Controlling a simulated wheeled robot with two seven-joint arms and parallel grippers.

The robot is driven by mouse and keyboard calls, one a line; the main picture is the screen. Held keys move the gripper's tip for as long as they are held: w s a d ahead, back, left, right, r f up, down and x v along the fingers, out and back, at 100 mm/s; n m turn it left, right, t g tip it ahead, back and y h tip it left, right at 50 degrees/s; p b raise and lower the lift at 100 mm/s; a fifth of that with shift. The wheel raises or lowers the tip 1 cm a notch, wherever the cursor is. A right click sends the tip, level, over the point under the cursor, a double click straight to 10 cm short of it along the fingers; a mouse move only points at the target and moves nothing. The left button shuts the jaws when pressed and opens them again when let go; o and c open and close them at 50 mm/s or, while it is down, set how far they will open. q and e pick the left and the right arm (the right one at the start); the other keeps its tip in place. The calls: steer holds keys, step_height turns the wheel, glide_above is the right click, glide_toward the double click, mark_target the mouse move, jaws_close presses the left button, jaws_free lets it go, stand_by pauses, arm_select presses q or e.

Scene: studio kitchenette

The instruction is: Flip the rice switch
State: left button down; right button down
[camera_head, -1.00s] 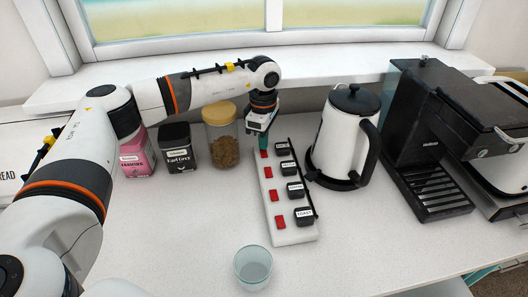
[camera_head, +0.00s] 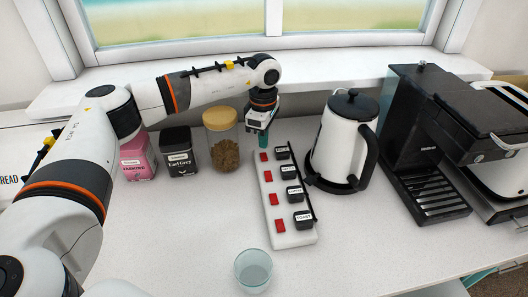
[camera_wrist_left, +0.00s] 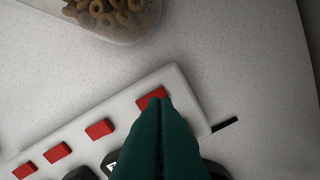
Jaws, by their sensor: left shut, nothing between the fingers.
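A white power strip (camera_head: 283,225) lies on the counter with a row of red switches and a row of black labelled plugs beside them. The plug nearest me reads TOAST; the farther labels are too small to read surely, so I cannot tell which is rice. My left gripper (camera_head: 263,150) is shut and empty, pointing down over the far end of the strip. In the left wrist view, its green fingertips (camera_wrist_left: 160,101) overlap the edge of the end red switch (camera_wrist_left: 150,97). I cannot tell whether they touch it. My right gripper is not in view.
A cereal jar (camera_head: 224,152), a black tea tin (camera_head: 179,151) and a pink box (camera_head: 138,158) stand left of the strip. A kettle (camera_head: 340,145) and coffee machine (camera_head: 425,150) stand right. A glass (camera_head: 253,269) stands in front. The counter between tins and glass is clear.

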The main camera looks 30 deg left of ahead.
mark_target(263, 154)
arm_select(q)
step_height(263, 154, up, 4)
steer(key=shift+r+p, duration=0.2)
steer(key=shift+p, duration=0.95)
steer(key=shift+f, duration=0.1)
